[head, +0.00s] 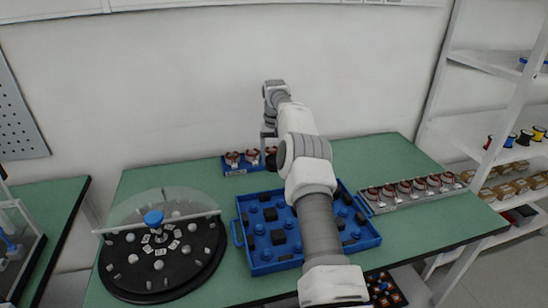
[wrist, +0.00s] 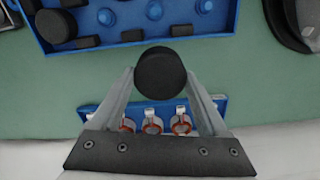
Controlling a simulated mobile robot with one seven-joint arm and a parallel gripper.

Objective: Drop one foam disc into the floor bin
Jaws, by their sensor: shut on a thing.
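My gripper (wrist: 160,76) is shut on a black foam disc (wrist: 161,70), held between its fingertips in the wrist view. In the head view my gripper (head: 269,136) is at the back of the table, partly hidden by my arm, with the dark disc (head: 271,162) below it. It is beside the small blue rack (head: 235,172) and behind the large blue tray (head: 261,270). The tray holds several black pieces and blue knobbed parts; my arm hides its middle. I cannot make out a floor bin for certain.
A black turntable (head: 125,279) with a clear cover and small pale parts stands at the left. A grey rack (head: 412,199) of copper-wound parts lies at the right. A dark container (head: 401,290) with copper-coloured parts shows below the front edge. Shelves (head: 480,122) stand at the right.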

